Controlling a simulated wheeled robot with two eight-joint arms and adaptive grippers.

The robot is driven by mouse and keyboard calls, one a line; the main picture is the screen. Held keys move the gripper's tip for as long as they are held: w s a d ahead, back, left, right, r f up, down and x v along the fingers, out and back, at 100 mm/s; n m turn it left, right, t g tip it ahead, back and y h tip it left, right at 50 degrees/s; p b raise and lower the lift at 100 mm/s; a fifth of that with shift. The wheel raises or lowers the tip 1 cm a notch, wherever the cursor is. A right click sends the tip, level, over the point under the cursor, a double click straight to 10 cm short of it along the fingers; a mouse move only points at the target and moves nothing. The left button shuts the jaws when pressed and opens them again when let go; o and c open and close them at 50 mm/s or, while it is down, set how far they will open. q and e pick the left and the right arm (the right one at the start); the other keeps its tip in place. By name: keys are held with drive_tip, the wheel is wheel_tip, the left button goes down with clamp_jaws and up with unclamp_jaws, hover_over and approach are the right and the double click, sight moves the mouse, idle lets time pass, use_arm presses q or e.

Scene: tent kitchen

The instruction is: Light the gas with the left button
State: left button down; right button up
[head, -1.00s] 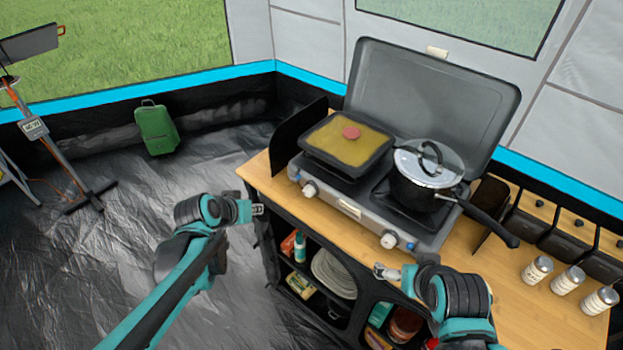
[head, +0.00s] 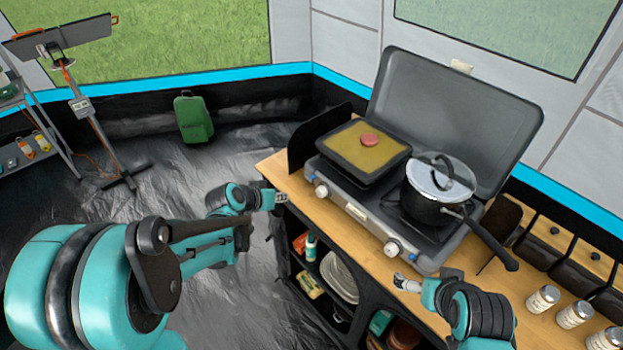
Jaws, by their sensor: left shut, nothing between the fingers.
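The grey gas stove (head: 357,212) stands on the wooden counter with its lid up. Its left knob (head: 321,190) is on the front panel at the left end, and the right knob (head: 394,249) is near the right end. A square pan with yellow food (head: 365,148) sits on the left burner, and a lidded black pot (head: 425,208) on the right one. My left gripper (head: 281,198) is shut and empty, left of the left knob and apart from it. My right gripper (head: 405,284) is in front of the right knob; its finger opening is unclear.
A black windshield panel (head: 308,138) stands at the stove's left. The pot's handle (head: 490,243) sticks out to the lower right. Several shakers (head: 575,314) stand on the counter at the right. Shelves with plates (head: 340,276) are below the counter.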

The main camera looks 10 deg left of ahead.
use_arm(q)
drive_tip(key=shift+w+d, duration=1.25)
drive_tip(key=shift+w, duration=0.3)
drive_tip(key=shift+w+d, duration=1.2)
drive_tip(key=shift+w, duration=0.3)
drive_tip(key=shift+w+d, duration=0.2)
drive_tip(key=shift+w, duration=0.15)
drive_tip(key=shift+w+d, duration=0.3)
drive_tip(key=shift+a, duration=0.1)
drive_tip(key=shift+s+a, duration=0.45)
drive_tip(key=shift+s, duration=0.2)
drive_tip(key=s+a, duration=0.1)
drive_tip(key=s, duration=0.1)
drive_tip(key=s+a, duration=0.2)
idle(0.4)
